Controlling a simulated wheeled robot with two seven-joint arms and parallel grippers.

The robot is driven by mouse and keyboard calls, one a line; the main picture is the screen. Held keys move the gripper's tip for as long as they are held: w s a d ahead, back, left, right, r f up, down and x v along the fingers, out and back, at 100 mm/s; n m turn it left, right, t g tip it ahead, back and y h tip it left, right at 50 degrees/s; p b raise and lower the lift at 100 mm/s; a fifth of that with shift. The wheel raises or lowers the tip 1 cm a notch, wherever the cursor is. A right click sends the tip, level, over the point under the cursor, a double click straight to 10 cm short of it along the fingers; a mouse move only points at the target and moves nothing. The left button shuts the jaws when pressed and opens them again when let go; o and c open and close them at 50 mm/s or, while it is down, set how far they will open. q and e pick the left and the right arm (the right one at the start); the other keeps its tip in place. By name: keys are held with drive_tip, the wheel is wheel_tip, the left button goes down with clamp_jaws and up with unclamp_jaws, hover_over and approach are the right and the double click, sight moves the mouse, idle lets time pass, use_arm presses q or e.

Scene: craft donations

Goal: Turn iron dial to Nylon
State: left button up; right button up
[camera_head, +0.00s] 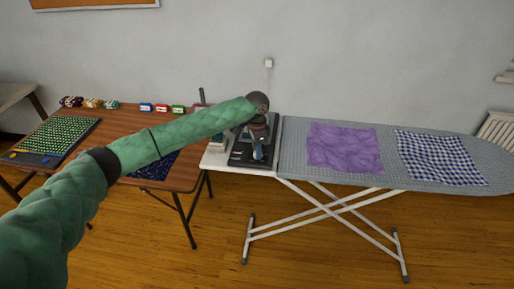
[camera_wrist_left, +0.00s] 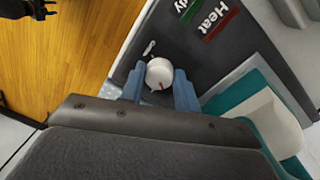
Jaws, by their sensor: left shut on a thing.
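A small pale mark lies on the panel just beyond the dial. My left gripper (camera_wrist_left: 158,90) is shut on the dial, one blue finger on each side. In the head view my left gripper (camera_head: 257,152) reaches down over the dark panel at the left end of the ironing board, and it hides the dial. The panel carries a red "Heat" label and a green label, partly cut off. The word Nylon is not readable.
A teal and white body (camera_wrist_left: 270,115), perhaps the iron, stands beside the panel. The grey ironing board (camera_head: 290,150) holds a purple cloth (camera_head: 344,147) and a blue checked cloth (camera_head: 438,158). A brown table (camera_head: 180,180) with several small boxes stands left.

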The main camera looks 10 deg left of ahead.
use_arm(q)
drive_tip(key=m, duration=0.3)
drive_tip(key=shift+m+p, duration=0.3)
drive_tip(key=shift+m, duration=0.1)
drive_tip(key=shift+w+m, duration=0.1)
drive_tip(key=shift+m, duration=1.6)
use_arm(e)
drive_tip(key=shift+s+d+f, duration=0.15)
drive_tip(key=shift+d+f, duration=0.15)
drive_tip(key=shift+f, duration=0.3)
drive_tip(key=shift+s+d+f, duration=0.15)
drive_tip(key=shift+d+f, duration=0.1)
drive_tip(key=shift+f, duration=0.3)
drive_tip(key=shift+s+f, duration=0.1)
drive_tip(key=shift+s, duration=0.15)
use_arm(q)
drive_tip(key=o, duration=1)
drive_tip(key=shift+c, duration=0.2)
use_arm(e)
drive_tip(key=shift+a, duration=0.15)
use_arm(q)
drive_tip(key=shift+r, duration=0.1)
